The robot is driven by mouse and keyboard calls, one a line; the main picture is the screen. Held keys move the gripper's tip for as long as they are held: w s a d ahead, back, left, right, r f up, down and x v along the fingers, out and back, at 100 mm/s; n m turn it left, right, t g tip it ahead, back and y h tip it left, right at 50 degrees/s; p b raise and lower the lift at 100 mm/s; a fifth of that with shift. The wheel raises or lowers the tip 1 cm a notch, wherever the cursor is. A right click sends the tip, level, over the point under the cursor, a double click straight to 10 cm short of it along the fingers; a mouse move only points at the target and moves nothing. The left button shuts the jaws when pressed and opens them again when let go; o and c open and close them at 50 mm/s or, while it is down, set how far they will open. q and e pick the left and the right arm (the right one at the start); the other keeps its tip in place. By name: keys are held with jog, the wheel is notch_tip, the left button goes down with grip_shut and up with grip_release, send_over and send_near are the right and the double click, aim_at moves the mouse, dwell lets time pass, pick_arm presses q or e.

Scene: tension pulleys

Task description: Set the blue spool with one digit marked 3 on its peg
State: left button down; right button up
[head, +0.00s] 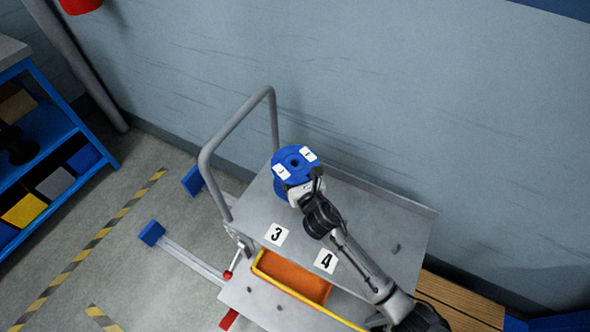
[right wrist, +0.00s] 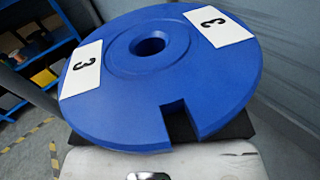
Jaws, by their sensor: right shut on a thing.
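The blue spool (head: 287,157) is over the far left part of the grey cart top (head: 365,215). In the right wrist view the blue spool (right wrist: 215,75) fills the picture, with two white labels marked 3, a central hole and a notch in its near rim. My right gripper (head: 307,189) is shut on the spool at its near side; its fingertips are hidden. No peg shows in the hole, and I cannot tell whether the spool touches the cart top. A white card marked 3 (head: 276,234) lies nearer on the cart top. My left gripper is not in view.
A card marked 4 (head: 326,261) and a short grey peg (head: 396,248) are to the right on the cart top. The cart's tube handle (head: 236,127) rises at the left, close to the spool. An orange tray (head: 291,279) sits below. The wall is behind.

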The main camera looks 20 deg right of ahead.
dwell(0.4)
jog(key=shift+f, duration=0.25)
notch_tip(320, 180, down, 2)
jog(key=shift+f+b, duration=0.15)
jog(key=shift+b, duration=0.8)
dwell(0.4)
dwell(0.5)
jog(key=shift+f, duration=0.35)
